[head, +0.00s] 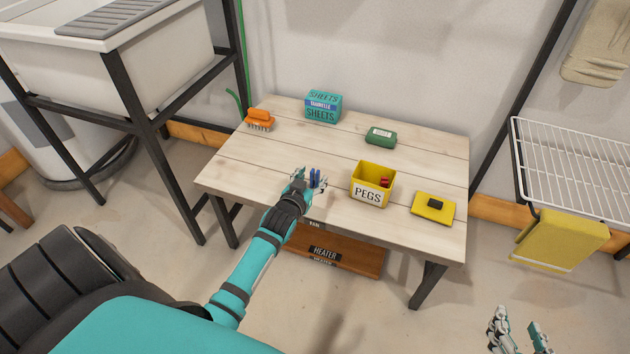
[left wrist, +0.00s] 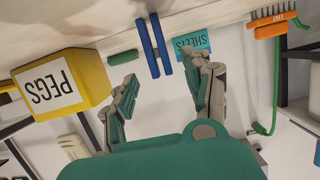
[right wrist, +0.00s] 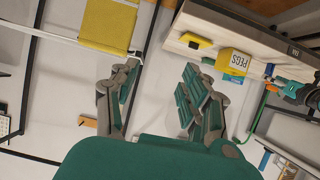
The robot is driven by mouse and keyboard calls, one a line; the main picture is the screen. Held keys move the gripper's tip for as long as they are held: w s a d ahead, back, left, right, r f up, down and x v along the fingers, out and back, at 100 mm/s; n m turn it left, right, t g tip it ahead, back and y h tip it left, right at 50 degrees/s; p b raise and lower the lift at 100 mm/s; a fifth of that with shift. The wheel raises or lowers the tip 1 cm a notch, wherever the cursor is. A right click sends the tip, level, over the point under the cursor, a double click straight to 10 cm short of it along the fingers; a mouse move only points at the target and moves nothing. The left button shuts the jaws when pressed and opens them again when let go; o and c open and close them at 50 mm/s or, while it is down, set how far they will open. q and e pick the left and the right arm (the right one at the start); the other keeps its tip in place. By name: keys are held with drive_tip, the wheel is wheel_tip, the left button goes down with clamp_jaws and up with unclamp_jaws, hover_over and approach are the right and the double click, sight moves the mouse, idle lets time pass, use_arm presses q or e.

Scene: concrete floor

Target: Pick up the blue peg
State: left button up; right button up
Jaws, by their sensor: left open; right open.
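The blue peg (head: 315,177) stands on the wooden table (head: 330,136), left of the yellow PEGS box. In the left wrist view the blue peg (left wrist: 154,46) shows as two long blue prongs, between and beyond the fingertips. My left gripper (head: 304,181) is open at the table's front part, close beside the peg; it also shows in the left wrist view (left wrist: 168,84). I cannot tell whether it touches the peg. My right gripper (head: 517,337) is open and empty, off the table at the lower right; it also shows in the right wrist view (right wrist: 158,80).
The yellow PEGS box (head: 369,193) holds something red. A yellow pad (head: 433,208) with a black block lies to its right. A green pack (head: 381,137), a teal SHEETS box (head: 323,106) and an orange brush (head: 260,119) stand farther back. The table's middle is clear.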

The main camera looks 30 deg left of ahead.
sight(315, 177)
use_arm(q)
drive_tip(key=b+x, duration=0.1)
drive_tip(key=x, duration=0.2)
drive_tip(key=shift+a+f, duration=0.1)
drive_tip(key=shift+w, duration=0.2)
drive_tip(key=c, duration=0.9)
use_arm(e)
wheel_tip(315, 177, up, 6)
drive_tip(key=w+a+t+y, duration=0.1)
drive_tip(key=w+t, duration=0.1)
drive_tip(key=t, duration=0.2)
drive_tip(key=shift+w+a+r, duration=0.25)
drive_tip(key=shift+w+a, duration=0.05)
